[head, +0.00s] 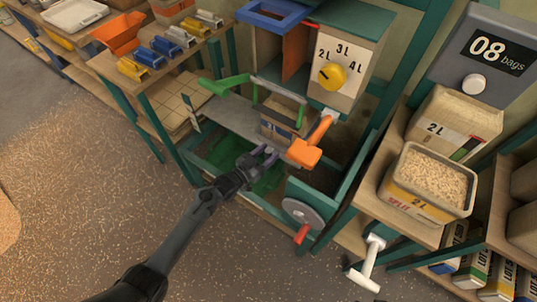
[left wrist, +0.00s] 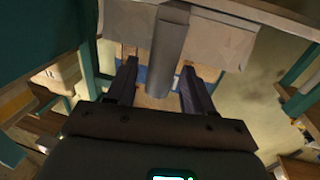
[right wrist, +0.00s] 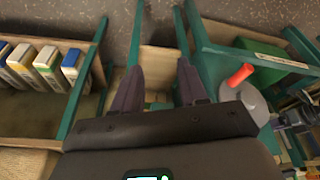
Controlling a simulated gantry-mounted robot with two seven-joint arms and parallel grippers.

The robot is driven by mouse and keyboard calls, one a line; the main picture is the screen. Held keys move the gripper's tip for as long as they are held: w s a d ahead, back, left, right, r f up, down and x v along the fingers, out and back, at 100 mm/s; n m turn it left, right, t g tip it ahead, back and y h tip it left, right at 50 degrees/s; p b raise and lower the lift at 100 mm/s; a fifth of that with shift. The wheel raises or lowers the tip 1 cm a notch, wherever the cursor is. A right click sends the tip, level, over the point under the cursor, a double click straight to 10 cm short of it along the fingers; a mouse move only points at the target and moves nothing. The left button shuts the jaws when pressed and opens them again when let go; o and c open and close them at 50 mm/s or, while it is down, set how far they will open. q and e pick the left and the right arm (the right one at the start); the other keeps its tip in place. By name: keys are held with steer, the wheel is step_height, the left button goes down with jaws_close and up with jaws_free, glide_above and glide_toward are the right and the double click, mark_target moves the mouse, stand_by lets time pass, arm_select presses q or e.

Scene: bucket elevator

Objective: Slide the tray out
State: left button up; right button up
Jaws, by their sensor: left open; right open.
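A green surface (head: 222,155), perhaps the tray, lies low inside the teal-framed base of the elevator; I cannot tell its full shape. It seems to show in the right wrist view as a green panel (right wrist: 268,58) beside a pale label strip. My left gripper (head: 268,155) is open in front of the machine, above the green area. In the left wrist view its fingers (left wrist: 160,88) stand either side of a grey bar (left wrist: 168,50); contact is not clear. My right gripper (right wrist: 160,85) is open and empty, and is out of the head view.
A grey wheel with a red handle (head: 302,234) is on the machine's front. An orange lever (head: 306,151) and yellow knob (head: 332,76) are above. A shelf with a grain-filled box (head: 432,178) and a white T-handle (head: 370,262) are right. Open floor lies left.

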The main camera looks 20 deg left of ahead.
arm_select(q)
steer(key=shift+w+d, duration=0.2)
steer(key=shift+w, duration=0.2)
jaws_close()
